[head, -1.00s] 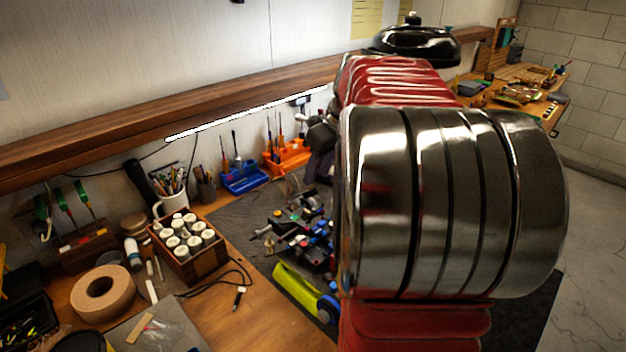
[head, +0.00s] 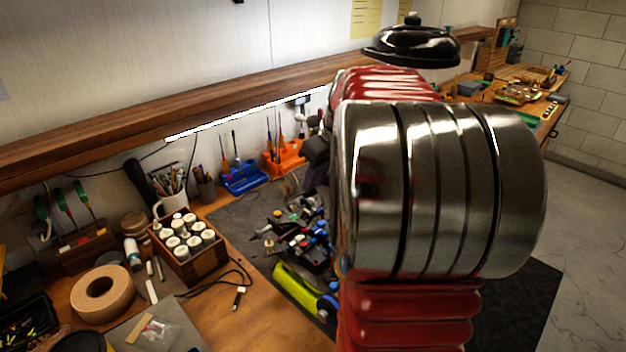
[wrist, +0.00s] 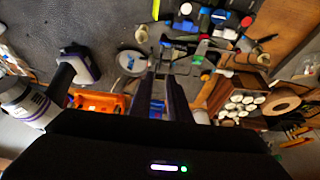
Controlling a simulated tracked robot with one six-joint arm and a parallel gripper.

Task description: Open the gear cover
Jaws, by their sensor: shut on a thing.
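The partly dismantled racecar (head: 302,237), with blue, red and black parts, lies on the dark mat in the head view, left of my arm. It shows at the top of the wrist view (wrist: 205,45). My gripper (wrist: 172,62) reaches up to the car in the wrist view, its dark, purple-edged fingers shut on a small part at the near side of the car. I take this part to be the gear cover, but it is mostly hidden between the fingers and too small to tell how far it is open. In the head view my arm hides the gripper.
A lime-green and blue tool (head: 300,290) lies beside the car. A wooden box of white-capped bottles (head: 188,250), a tape roll (head: 101,287), and blue (head: 243,178) and orange (head: 285,158) tool holders stand around the mat. A black lamp (head: 410,45) hangs behind my arm.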

